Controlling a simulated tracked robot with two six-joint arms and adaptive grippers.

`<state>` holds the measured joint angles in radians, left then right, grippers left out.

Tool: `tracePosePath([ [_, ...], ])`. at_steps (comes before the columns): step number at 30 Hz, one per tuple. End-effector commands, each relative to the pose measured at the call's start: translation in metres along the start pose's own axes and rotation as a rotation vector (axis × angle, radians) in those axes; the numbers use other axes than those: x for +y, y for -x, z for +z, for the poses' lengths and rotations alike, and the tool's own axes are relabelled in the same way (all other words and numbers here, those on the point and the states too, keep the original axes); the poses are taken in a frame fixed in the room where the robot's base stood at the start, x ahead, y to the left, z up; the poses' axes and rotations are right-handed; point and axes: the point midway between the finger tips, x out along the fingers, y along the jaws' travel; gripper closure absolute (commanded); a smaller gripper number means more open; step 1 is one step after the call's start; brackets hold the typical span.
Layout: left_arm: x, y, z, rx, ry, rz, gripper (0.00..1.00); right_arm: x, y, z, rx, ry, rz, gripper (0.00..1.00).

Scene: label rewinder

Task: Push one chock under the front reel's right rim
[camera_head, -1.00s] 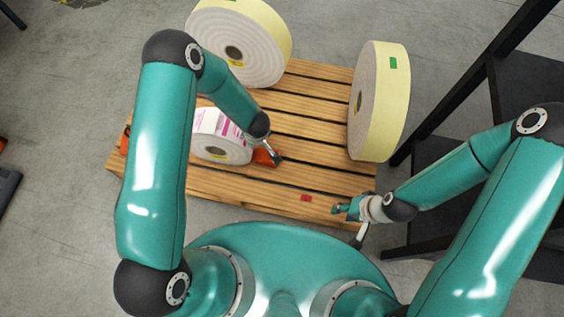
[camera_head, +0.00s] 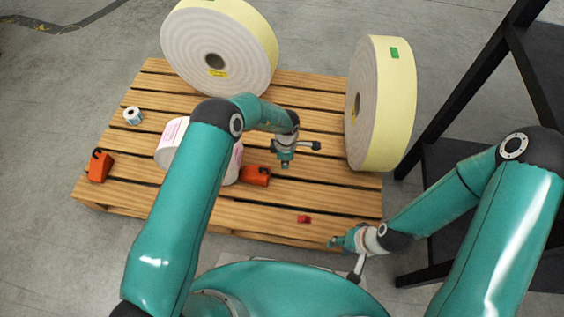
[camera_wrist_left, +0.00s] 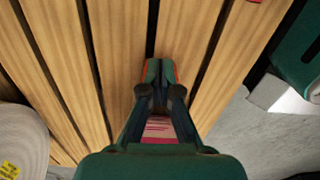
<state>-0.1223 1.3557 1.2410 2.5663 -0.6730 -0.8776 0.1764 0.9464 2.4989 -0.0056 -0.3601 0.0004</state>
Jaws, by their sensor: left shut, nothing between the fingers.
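The front reel (camera_head: 170,146), white with pink print, lies on the pallet, mostly hidden behind my left arm. An orange chock (camera_head: 256,176) sits at its right rim; whether they touch is hard to tell. A second orange chock (camera_head: 99,166) stands at the pallet's left edge, apart from the reel. My left gripper (camera_head: 286,161) is shut and empty, above the slats, up and right of the near chock. In the left wrist view its closed fingers (camera_wrist_left: 160,72) hide most of what lies beneath. My right gripper (camera_head: 336,242) is by the pallet's front right edge, its jaws unclear.
Two large cream reels stand on the wooden pallet (camera_head: 330,200), one at the back (camera_head: 215,50) and one at right (camera_head: 382,105). A black rack (camera_head: 470,110) is at right.

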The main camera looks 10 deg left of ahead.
Motion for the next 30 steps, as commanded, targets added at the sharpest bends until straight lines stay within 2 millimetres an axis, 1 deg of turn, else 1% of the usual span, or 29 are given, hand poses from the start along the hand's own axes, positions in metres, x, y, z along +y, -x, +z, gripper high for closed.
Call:
tracePosePath([
  [1, -0.001, -0.015, 0.000, 0.001, 0.001, -0.002, 1.00, 0.003, -0.007, 0.000, 0.000, 0.000, 0.000, 0.60],
  [6, -0.001, -0.052, 0.000, 0.002, -0.001, -0.002, 1.00, 0.007, -0.020, 0.000, 0.000, 0.000, 0.000, 0.60],
  [10, -0.001, -0.076, 0.000, 0.001, -0.001, -0.001, 1.00, 0.010, -0.028, 0.000, 0.000, 0.000, 0.000, 0.60],
  [12, 0.001, -0.071, -0.014, 0.000, 0.004, 0.001, 1.00, 0.010, -0.027, 0.000, 0.000, 0.000, 0.000, 0.60],
  [15, 0.001, -0.071, -0.027, 0.001, 0.002, 0.001, 1.00, 0.011, -0.029, 0.000, 0.000, 0.000, 0.000, 0.60],
  [18, 0.000, -0.071, -0.035, 0.001, 0.000, 0.000, 1.00, 0.011, -0.030, 0.000, 0.000, 0.000, 0.000, 0.60],
  [22, 0.000, -0.070, -0.040, 0.000, 0.000, 0.001, 1.00, 0.011, -0.031, 0.000, 0.000, 0.000, 0.000, 0.60],
  [30, 0.000, -0.070, -0.040, 0.001, -0.002, 0.001, 1.00, 0.011, -0.031, 0.000, 0.000, 0.000, 0.000, 0.60],
])
